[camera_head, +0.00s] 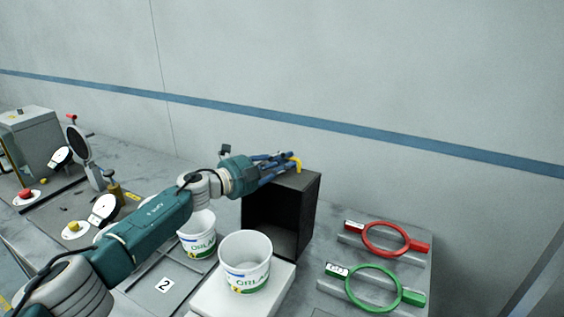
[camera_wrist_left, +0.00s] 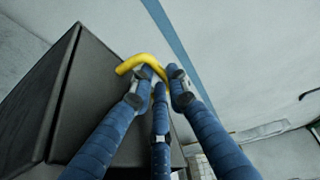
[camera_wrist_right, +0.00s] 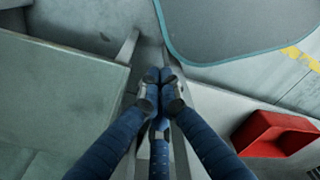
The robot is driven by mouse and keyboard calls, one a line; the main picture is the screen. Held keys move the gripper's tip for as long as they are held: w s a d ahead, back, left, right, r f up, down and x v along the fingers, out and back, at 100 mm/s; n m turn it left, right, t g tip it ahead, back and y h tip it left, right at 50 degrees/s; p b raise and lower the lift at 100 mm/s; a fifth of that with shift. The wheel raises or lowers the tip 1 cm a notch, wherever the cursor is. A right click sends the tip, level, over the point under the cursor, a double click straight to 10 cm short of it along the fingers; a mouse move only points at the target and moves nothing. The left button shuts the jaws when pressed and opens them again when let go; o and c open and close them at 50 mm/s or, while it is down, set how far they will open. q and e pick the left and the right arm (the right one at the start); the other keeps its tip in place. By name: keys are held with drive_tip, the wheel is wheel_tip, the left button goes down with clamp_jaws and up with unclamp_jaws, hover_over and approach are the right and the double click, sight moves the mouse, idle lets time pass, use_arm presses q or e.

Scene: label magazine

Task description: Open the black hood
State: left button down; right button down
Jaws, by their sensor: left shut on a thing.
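The black hood (camera_head: 310,213) is a dark box on the bench, right of the white buckets. Its front side looks dark and hollow in the head view. The hood's dark faces also fill the left of the left wrist view (camera_wrist_left: 38,120). A yellow bent handle (camera_head: 297,165) sits at its top. My left gripper (camera_head: 285,160) is shut on this handle, which shows between its blue fingertips in the left wrist view (camera_wrist_left: 140,61). My right gripper (camera_wrist_right: 160,77) shows only in its own wrist view, its fingertips together with nothing visible between them.
Two white buckets, one in front (camera_head: 245,270) and one behind (camera_head: 199,240), stand close left of the hood. A red ring (camera_head: 385,238) and a green ring (camera_head: 373,288) lie right of it. A wall rises behind. A red bin (camera_wrist_right: 275,134) is near my right gripper.

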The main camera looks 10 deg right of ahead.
use_arm(q)
drive_tip(key=r, duration=0.3)
drive_tip(key=shift+w+d+r, duration=0.15)
drive_tip(key=shift+d+r, duration=0.05)
drive_tip(key=shift+d, duration=0.05)
use_arm(e)
drive_tip(key=shift+r, duration=0.1)
use_arm(q)
drive_tip(key=c, duration=1.7)
unclamp_jaws()
drive_tip(key=shift+w, duration=0.1)
drive_tip(key=shift+o, duration=0.2)
drive_tip(key=shift+w+d+f, duration=0.2)
drive_tip(key=shift+w+d, duration=0.05)
drive_tip(key=shift+w, duration=0.05)
drive_tip(key=shift+s+a+r, duration=0.1)
drive_tip(key=shift+s+a, duration=0.1)
drive_tip(key=shift+a, duration=0.15)
drive_tip(key=f+v, duration=0.2)
drive_tip(key=v, duration=0.9)
drive_tip(key=shift+s+f, duration=0.15)
drive_tip(key=shift+s, duration=0.2)
use_arm(e)
drive_tip(key=shift+d, duration=0.25)
use_arm(q)
drive_tip(key=shift+a+f, duration=0.1)
drive_tip(key=shift+a, duration=0.1)
use_arm(e)
drive_tip(key=shift+s+a, duration=0.1)
